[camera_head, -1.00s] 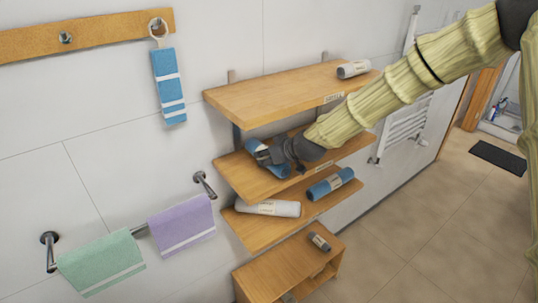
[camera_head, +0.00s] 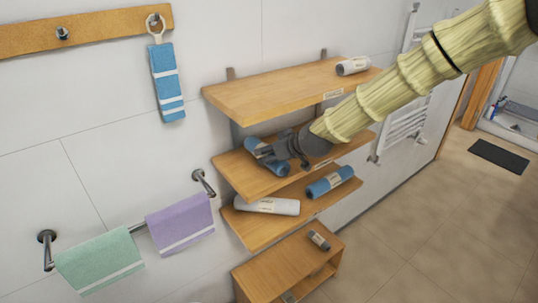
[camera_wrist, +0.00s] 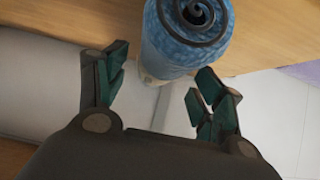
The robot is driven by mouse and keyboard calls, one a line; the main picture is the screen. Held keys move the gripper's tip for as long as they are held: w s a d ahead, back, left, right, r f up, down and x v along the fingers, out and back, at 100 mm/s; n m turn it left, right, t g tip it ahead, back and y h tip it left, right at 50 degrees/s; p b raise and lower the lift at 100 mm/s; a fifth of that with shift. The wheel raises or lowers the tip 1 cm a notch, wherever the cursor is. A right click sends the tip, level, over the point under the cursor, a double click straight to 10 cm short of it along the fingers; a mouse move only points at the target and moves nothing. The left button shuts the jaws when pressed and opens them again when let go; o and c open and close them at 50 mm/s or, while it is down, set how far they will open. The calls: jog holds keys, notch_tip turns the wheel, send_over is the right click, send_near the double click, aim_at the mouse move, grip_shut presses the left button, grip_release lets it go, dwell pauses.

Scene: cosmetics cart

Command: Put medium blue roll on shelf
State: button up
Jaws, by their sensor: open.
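A blue roll (camera_head: 264,156) lies on the middle wooden shelf (camera_head: 240,178), near its left end. In the wrist view the blue roll (camera_wrist: 188,35) shows its spiral end just beyond the fingers. My gripper (camera_head: 292,158) is at that shelf, close beside the roll, and covers part of it in the head view. The fingers (camera_wrist: 155,90) are open, with nothing between their tips. Another blue roll (camera_head: 330,182) with a pale label lies on the shelf below (camera_head: 262,224), to the right of a white roll (camera_head: 268,206).
A small grey-white roll (camera_head: 353,66) lies on the top shelf (camera_head: 262,88). A small dark roll (camera_head: 319,240) lies on the low cabinet (camera_head: 285,262). Green (camera_head: 100,262) and purple (camera_head: 180,222) towels hang at the left. A blue towel (camera_head: 167,80) hangs above. The top shelf lies close above my gripper.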

jog(key=b+v, duration=0.2)
jog(key=v, duration=0.7)
jog(key=shift+s+r, duration=0.1)
jog(key=shift+r, duration=0.05)
